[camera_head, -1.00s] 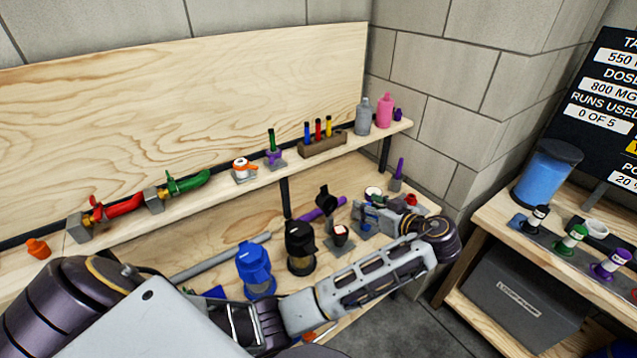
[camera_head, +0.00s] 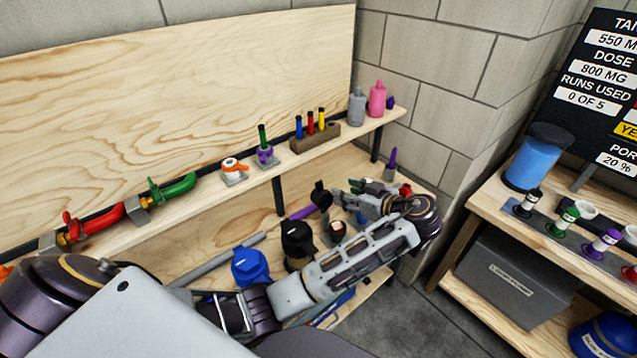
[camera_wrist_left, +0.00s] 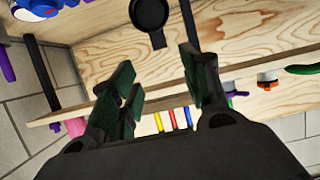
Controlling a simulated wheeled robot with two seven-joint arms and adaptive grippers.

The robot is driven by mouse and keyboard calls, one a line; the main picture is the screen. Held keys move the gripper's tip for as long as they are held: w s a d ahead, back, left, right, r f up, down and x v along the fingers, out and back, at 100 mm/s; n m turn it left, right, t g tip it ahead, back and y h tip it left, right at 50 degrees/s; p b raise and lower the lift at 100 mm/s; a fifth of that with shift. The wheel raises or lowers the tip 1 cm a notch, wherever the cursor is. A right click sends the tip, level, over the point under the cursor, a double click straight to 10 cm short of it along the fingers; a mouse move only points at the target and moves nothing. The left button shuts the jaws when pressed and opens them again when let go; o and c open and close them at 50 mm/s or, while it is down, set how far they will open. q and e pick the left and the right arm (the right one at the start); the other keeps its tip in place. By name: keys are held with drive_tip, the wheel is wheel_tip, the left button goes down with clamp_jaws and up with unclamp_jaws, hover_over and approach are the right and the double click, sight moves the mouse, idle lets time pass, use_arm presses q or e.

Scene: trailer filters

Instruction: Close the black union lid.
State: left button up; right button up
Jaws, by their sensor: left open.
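A small black lid (camera_head: 320,196) stands tilted up at the end of a purple pipe (camera_head: 301,213) on the lower bench in the head view. What I take to be the same lid shows as a round black cup with a short tab (camera_wrist_left: 150,14) at the top of the left wrist view. My left gripper (camera_head: 346,196) is just right of the lid in the head view, partly hidden by its own wrist. In the left wrist view its fingers (camera_wrist_left: 160,76) are spread and empty, with the lid beyond their tips and apart from them. My right gripper is not in view.
A black-topped filter housing (camera_head: 298,241) and a blue one (camera_head: 249,266) stand left of my forearm. The upper shelf (camera_head: 215,205) above holds valves, a marker block (camera_head: 315,138) and bottles. A side table with a blue jar (camera_head: 537,160) is at right.

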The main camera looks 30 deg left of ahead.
sight(319, 183)
use_arm(q)
drive_tip(key=shift+a, duration=0.1)
drive_tip(key=p+x, duration=0.2)
drive_tip(key=x, duration=0.9)
drive_tip(key=shift+w+a+f, duration=0.15)
drive_tip(key=shift+w+a, duration=0.05)
drive_tip(key=shift+a, duration=0.1)
drive_tip(key=shift+x, duration=0.95)
drive_tip(key=c, duration=0.9)
clamp_jaws()
